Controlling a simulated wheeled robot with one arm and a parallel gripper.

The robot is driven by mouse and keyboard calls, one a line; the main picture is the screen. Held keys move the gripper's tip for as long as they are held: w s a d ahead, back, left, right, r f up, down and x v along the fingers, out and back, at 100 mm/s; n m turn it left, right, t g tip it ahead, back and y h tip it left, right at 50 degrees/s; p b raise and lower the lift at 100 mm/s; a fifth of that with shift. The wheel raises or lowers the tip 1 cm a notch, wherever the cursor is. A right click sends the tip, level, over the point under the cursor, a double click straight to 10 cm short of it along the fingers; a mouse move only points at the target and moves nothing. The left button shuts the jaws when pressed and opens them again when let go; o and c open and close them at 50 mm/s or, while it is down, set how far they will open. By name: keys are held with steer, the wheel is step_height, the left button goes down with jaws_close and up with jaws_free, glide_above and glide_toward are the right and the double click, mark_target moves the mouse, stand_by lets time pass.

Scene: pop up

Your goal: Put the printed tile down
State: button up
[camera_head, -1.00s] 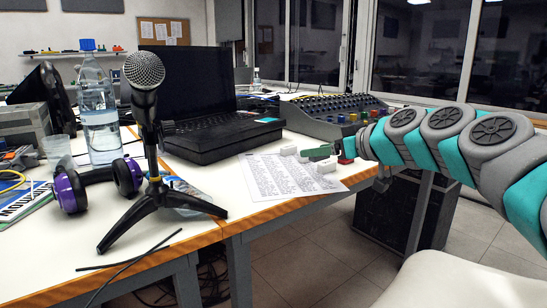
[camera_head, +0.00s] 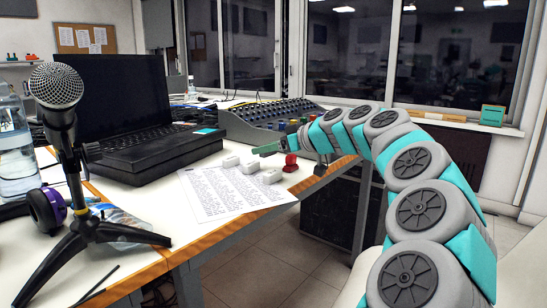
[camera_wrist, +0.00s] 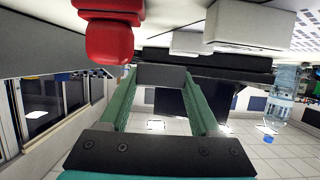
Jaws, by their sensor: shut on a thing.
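My gripper (camera_head: 267,147), with green fingers, is over the table near the front right edge, just above white and red pieces. In the wrist view my gripper (camera_wrist: 163,76) is shut on a dark grey flat piece (camera_wrist: 163,73), taken as the printed tile. Its printed face does not show, and it is too small to make out in the head view. A red piece (camera_head: 291,162) stands beside the gripper; it is also in the wrist view (camera_wrist: 108,42). White blocks (camera_head: 249,167) stand below the fingers, also in the wrist view (camera_wrist: 250,24).
A printed sheet (camera_head: 215,195) lies on the table (camera_head: 155,215) in front of the blocks. A laptop (camera_head: 150,150) and a mixing console (camera_head: 265,122) stand behind. A microphone on a tripod (camera_head: 60,105) and a bottle (camera_head: 14,150) are at the left.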

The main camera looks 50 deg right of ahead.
mark_target(274, 164)
steer(key=shift+w+d+f, duration=0.1)
steer(key=shift+w+d, duration=0.2)
steer(key=shift+d, duration=0.4)
steer(key=shift+w+d+f, duration=0.1)
steer(key=shift+w+d, duration=0.25)
steer(key=shift+d, duration=0.3)
steer(key=shift+w+d, duration=0.3)
steer(key=shift+d, duration=0.4)
steer(key=shift+f, duration=1.7)
steer(key=shift+f+b, duration=0.2)
steer(key=shift+b, duration=0.1)
steer(key=o, duration=1.4)
steer(key=shift+o, duration=0.2)
steer(key=shift+r+p, duration=0.25)
steer(key=shift+p, duration=0.05)
steer(key=v, duration=1.2)
